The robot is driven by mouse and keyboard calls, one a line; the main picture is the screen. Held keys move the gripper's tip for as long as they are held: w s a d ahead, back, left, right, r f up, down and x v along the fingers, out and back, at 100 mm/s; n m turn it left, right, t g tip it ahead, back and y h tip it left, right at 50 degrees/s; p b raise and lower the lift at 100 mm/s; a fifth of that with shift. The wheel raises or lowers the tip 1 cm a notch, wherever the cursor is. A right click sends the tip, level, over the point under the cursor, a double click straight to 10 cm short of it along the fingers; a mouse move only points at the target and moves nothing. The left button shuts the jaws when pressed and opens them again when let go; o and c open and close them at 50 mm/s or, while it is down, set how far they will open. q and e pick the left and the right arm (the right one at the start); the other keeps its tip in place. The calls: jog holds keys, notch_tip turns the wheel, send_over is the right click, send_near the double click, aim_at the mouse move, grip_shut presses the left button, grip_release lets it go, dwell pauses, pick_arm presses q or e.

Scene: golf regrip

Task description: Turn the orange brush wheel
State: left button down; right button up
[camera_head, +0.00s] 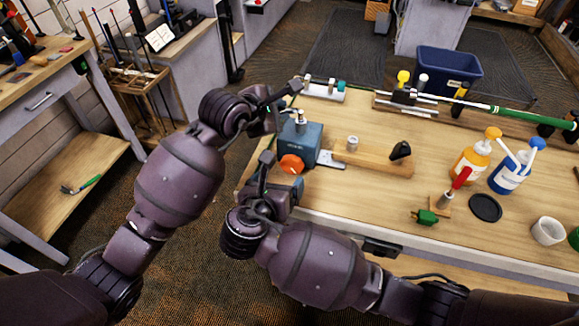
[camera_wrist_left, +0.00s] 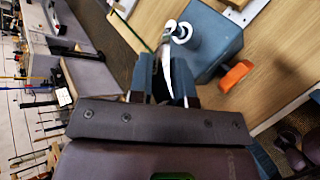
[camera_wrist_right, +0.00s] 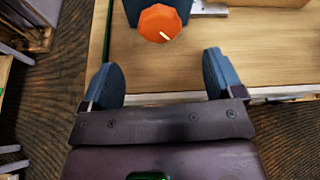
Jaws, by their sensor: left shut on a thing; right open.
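The orange brush wheel (camera_head: 291,164) is a faceted knob on the front of a blue box (camera_head: 313,142) at the bench's left end. It also shows in the right wrist view (camera_wrist_right: 159,23), with a pale line on its face, and in the left wrist view (camera_wrist_left: 237,76). My right gripper (camera_wrist_right: 162,72) is open and empty, apart from the wheel, with the wheel ahead between its fingers' directions. My left gripper (camera_wrist_left: 164,84) is shut on a thin pale lever-like piece (camera_wrist_left: 167,66) by the box's top post. Its fingers hide the lower part of this piece.
A wooden block (camera_head: 372,158) with a black knob lies right of the box. An orange-capped bottle (camera_head: 471,160), a blue-capped bottle (camera_head: 512,172) and a white cup (camera_head: 547,231) stand farther right. A green-gripped club (camera_head: 510,113) lies along the back.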

aim_at(291, 167)
jog(key=x, duration=0.8)
jog(key=c, duration=0.9)
jog(key=shift+s+d+m+t+y, duration=0.1)
jog(key=shift+m+t+y, duration=0.15)
jog(key=shift+m+y, duration=0.6)
jog(key=shift+d+m+t+y, duration=0.1)
jog(key=shift+m+t+y, duration=0.25)
jog(key=shift+m, duration=0.8)
jog(key=o, duration=0.9)
